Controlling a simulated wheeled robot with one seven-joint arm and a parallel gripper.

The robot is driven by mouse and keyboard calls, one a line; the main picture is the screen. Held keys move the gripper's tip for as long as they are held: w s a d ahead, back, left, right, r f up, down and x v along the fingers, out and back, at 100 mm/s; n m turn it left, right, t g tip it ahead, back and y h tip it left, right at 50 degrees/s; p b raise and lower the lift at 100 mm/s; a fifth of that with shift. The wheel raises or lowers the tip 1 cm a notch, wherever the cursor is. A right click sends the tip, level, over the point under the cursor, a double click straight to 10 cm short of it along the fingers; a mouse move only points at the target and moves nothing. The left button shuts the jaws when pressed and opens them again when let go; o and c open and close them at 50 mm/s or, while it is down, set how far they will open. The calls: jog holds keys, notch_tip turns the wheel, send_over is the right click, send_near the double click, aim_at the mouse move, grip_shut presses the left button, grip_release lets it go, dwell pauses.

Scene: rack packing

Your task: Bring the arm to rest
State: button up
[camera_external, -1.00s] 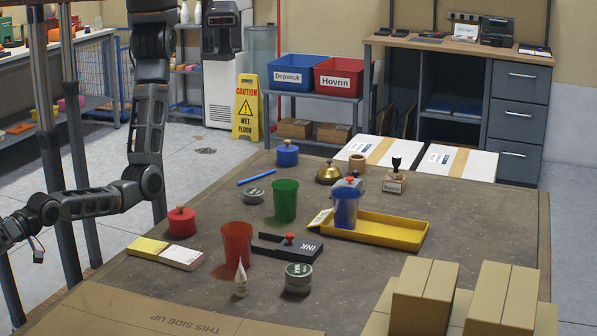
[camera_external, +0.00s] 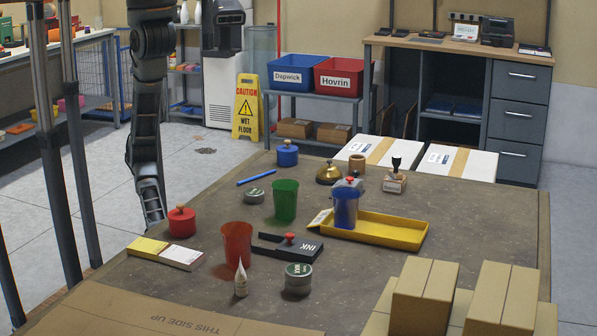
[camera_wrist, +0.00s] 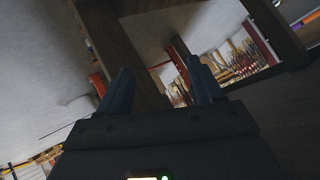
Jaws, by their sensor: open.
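My gripper (camera_wrist: 160,90) shows in the wrist view with its two dark fingers apart and nothing between them. In the external view my arm hangs down at the left of the table (camera_external: 330,265), and its gripper end is not visible there. On the table stand a red cup (camera_external: 237,242), a green cup (camera_external: 285,200) and a blue cup (camera_external: 345,208). The blue cup stands in a yellow tray (camera_external: 400,235). My arm is apart from all of these.
A red lidded pot (camera_external: 181,222) and a yellow-and-white pad (camera_external: 165,252) sit at the table's left edge, near my arm. Dark posts (camera_external: 55,150) stand at the left. Cardboard boxes (camera_external: 425,297) are at the front right. A yellow wet-floor sign (camera_external: 246,106) stands behind.

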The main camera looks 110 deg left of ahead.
jog(key=w+a+n+t+y, duration=0.3)
jog(key=a+n+y, duration=0.2)
jog(key=a, duration=1.6)
jog(key=s+a+r+n+y, duration=0.1)
jog(key=s+a+n+y, duration=0.35)
jog(key=a, duration=1.35)
jog(key=s+r+n+t+y, duration=0.1)
jog(key=s+r+n, duration=0.15)
jog(key=r, duration=0.35)
jog(key=s+a+r+n+p, duration=0.1)
jog(key=s+r, duration=0.3)
jog(key=r, duration=0.3)
jog(key=s+r+n+t+y, duration=0.1)
jog(key=s+r, duration=0.2)
jog(key=r, duration=0.3)
jog(key=d+r+t+h+p, duration=0.1)
jog(key=d+r+h, duration=0.1)
jog(key=d+r, duration=0.3)
jog(key=d+r+t+h+p, duration=0.1)
jog(key=d+r, duration=0.3)
jog(key=r, duration=0.5)
jog(key=shift+d+r+h, duration=0.2)
jog(key=shift+d+h, duration=0.2)
jog(key=shift+h, duration=0.35)
